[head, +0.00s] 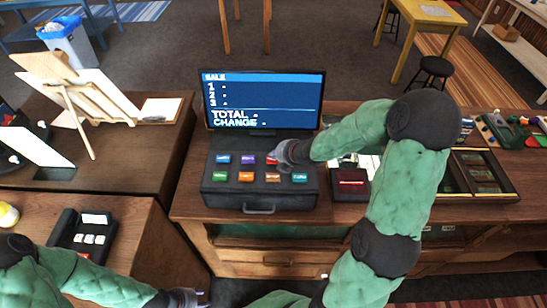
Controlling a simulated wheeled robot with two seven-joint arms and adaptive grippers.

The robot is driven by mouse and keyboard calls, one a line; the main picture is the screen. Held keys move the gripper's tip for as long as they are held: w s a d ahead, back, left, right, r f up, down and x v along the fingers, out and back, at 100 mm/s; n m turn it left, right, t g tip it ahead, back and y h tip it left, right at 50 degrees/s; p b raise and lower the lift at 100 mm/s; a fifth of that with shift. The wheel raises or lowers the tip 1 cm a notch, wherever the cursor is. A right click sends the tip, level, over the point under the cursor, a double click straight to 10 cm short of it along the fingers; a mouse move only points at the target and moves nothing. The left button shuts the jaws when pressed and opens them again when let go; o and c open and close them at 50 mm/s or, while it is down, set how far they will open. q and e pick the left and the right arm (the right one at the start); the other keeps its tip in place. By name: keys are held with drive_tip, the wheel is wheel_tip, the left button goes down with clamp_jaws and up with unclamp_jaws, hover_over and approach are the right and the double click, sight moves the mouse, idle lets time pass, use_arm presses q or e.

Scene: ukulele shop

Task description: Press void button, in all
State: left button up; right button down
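A black cash register (259,202) stands on the wooden counter, with two rows of coloured keys on top. The upper row shows a blue key (223,158), a purple key (248,158) and a red key (271,158). Key labels are too small to read. My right gripper (283,152) is at the right end of the upper row, beside the red key, and hides what lies under it; contact cannot be told. My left gripper (200,297) is low at the bottom edge, away from the register.
The register's screen (265,98) reads SALE, with lines numbered 1 to 3, TOTAL and CHANGE. A dark red-topped device (350,183) stands right of the register. A card terminal (85,235) is on the left counter. A wooden tray (483,175) lies at right.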

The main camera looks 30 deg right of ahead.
sight(275, 160)
drive_tip(key=shift+r, duration=0.3)
wheel_tip(275, 160, up, 5)
drive_tip(key=p, duration=0.4)
drive_tip(key=shift+r+p, duration=0.1)
drive_tip(key=shift+p, duration=0.3)
idle(0.6)
